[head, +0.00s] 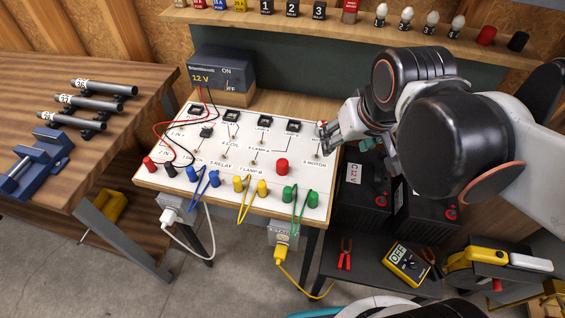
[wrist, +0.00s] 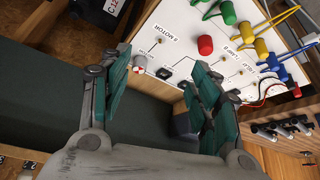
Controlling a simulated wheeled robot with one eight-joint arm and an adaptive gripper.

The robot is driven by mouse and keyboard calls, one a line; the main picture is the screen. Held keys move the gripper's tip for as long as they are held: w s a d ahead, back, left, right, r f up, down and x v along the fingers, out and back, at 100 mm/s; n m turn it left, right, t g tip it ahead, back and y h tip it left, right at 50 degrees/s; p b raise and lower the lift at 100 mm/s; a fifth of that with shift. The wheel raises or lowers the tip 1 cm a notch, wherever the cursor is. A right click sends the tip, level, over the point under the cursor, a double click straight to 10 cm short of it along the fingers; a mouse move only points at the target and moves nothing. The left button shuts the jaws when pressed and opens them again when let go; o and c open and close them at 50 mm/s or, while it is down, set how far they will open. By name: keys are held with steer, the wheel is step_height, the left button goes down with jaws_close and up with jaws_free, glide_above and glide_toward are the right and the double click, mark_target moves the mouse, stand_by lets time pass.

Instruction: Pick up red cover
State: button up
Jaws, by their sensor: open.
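Two red caps could be the red cover, and I cannot tell which is meant. One is a red cylinder (head: 282,167) standing on the white board's front right; it also shows in the wrist view (wrist: 205,45), beyond my fingertips. The other is a rounded red cap (head: 486,36) on the shelf at the back right, beside a black one (head: 518,41). My gripper (head: 325,137) is at the board's right edge, apart from both. In the wrist view my gripper (wrist: 160,62) is open, with nothing held between its green pads.
The white board (head: 225,150) carries switches, coloured plugs and looped cables. A small red-and-white part (wrist: 139,65) sits at its edge near my left finger in the wrist view. The power supply (head: 221,70) stands behind. Batteries (head: 360,200) and a yellow meter (head: 405,262) are lower right.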

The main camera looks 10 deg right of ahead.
steer(key=w+a+n+g+p, duration=0.1)
steer(key=w+a+g+p, duration=0.2)
steer(key=w+a, duration=0.35)
steer(key=n+g+p, duration=0.2)
glide_above(282, 162)
step_height(282, 162, down, 5)
step_height(282, 162, down, 8)
steer(key=b, duration=0.3)
steer(key=shift+d, duration=0.15)
steer(key=shift+m, duration=0.3)
step_height(282, 162, down, 5)
steer(key=b, duration=0.2)
steer(key=shift+f+b, duration=0.1)
steer(key=shift+b, duration=0.2)
steer(key=shift+s, duration=0.1)
steer(key=c, duration=1)
